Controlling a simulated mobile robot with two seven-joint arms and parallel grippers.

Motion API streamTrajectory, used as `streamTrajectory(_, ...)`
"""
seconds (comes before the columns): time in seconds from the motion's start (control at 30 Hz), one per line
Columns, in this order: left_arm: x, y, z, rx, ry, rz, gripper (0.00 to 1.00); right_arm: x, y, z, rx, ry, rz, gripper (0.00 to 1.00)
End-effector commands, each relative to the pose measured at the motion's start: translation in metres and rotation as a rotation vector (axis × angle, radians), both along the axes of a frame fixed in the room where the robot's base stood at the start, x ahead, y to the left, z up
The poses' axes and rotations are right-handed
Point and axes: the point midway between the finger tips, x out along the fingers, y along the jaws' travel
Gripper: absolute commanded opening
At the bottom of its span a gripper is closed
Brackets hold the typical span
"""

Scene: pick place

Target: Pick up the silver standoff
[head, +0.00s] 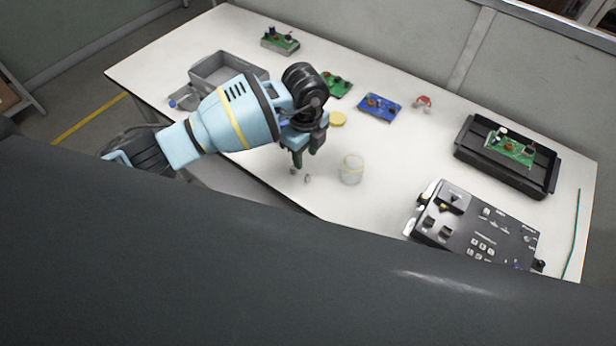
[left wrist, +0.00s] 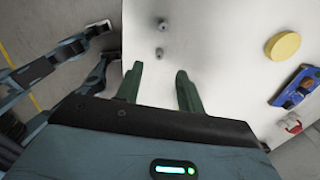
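Two small silver standoffs stand apart on the white table near its front edge; one (head: 293,170) is to the left of the other (head: 308,179) in the head view. In the left wrist view one standoff (left wrist: 163,24) is farther from my fingers and the other (left wrist: 160,53) is closer. I cannot tell whether one is the task's piece. My left gripper (head: 304,158) is close to the standoffs, with its green fingers (left wrist: 159,78) apart and nothing between them. My right gripper is not seen in the head view; jointed dark-blue parts of mine at the left wrist view's left edge are unclear.
A clear jar (head: 351,169) stands right of the standoffs, with a yellow lid (head: 338,119) behind. A grey bin (head: 208,67), circuit boards (head: 380,106), a black tray (head: 468,160) and a control panel (head: 474,228) occupy the table.

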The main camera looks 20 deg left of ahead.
Motion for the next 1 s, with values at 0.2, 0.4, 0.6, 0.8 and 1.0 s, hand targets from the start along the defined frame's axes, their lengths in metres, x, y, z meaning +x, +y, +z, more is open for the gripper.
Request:
streamTrajectory(0.2, -0.002, -0.001, -0.023, -0.003, 0.007, 0.0, 0.38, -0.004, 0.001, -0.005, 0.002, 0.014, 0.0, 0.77)
streamTrajectory(0.4, -0.001, -0.002, -0.026, -0.004, 0.002, -0.002, 0.38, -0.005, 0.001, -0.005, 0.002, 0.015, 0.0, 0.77)
streamTrajectory(0.6, -0.003, -0.005, -0.043, -0.004, 0.006, -0.003, 0.38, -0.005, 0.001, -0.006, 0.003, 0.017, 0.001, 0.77)
streamTrajectory(0.8, -0.005, -0.007, -0.072, -0.003, 0.008, -0.003, 0.38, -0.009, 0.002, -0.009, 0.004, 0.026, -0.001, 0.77)
streamTrajectory(1.0, -0.004, -0.007, -0.078, -0.004, 0.002, -0.003, 0.38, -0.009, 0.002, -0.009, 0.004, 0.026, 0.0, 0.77)
